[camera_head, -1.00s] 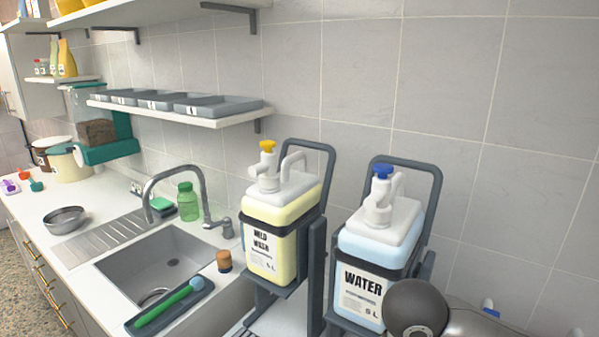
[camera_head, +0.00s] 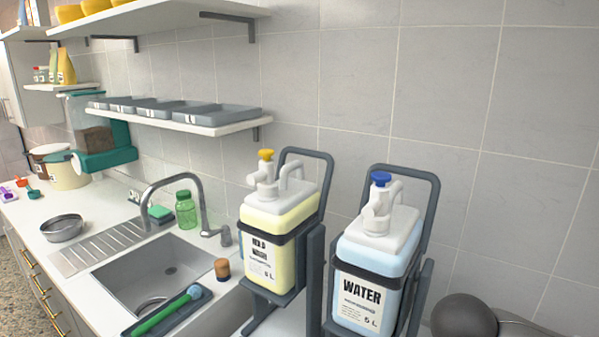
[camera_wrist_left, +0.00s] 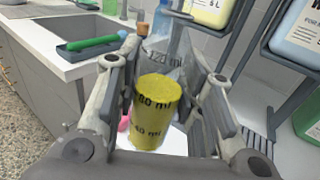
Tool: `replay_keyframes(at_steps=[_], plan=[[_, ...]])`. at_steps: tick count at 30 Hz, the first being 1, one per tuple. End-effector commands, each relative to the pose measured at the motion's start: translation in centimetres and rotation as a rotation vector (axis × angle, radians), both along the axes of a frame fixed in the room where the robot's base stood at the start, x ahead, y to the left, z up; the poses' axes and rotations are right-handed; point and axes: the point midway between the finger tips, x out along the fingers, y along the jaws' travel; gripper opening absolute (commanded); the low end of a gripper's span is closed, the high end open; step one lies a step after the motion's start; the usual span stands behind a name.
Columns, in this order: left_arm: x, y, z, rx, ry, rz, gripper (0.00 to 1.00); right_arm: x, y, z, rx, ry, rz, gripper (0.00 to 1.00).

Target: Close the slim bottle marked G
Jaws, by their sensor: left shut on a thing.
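The clear upper part, with a 120 ml mark, leans away from the camera between the fingers. I see no letter G on it, and I cannot tell whether its mouth is open or capped. The bottle and both grippers are out of the head view. A small pink thing (camera_wrist_left: 124,123) shows beside the bottle, partly hidden; I cannot tell what it is.
A yellow wash dispenser (camera_head: 272,242) and a WATER dispenser (camera_head: 368,274) stand in dark racks right of the sink (camera_head: 160,272).

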Motion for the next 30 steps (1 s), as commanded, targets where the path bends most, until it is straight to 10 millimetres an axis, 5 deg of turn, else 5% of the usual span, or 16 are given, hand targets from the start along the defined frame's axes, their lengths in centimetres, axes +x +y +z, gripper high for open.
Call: replay_keyframes(at_steps=[20,30], plan=[[0.2,-0.3,0.1,0.0,-0.002,-0.021,0.0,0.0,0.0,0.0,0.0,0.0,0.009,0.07],[2.6,-5.8,0.7,0.002,-0.007,-0.292,0.0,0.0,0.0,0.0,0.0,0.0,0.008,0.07]])
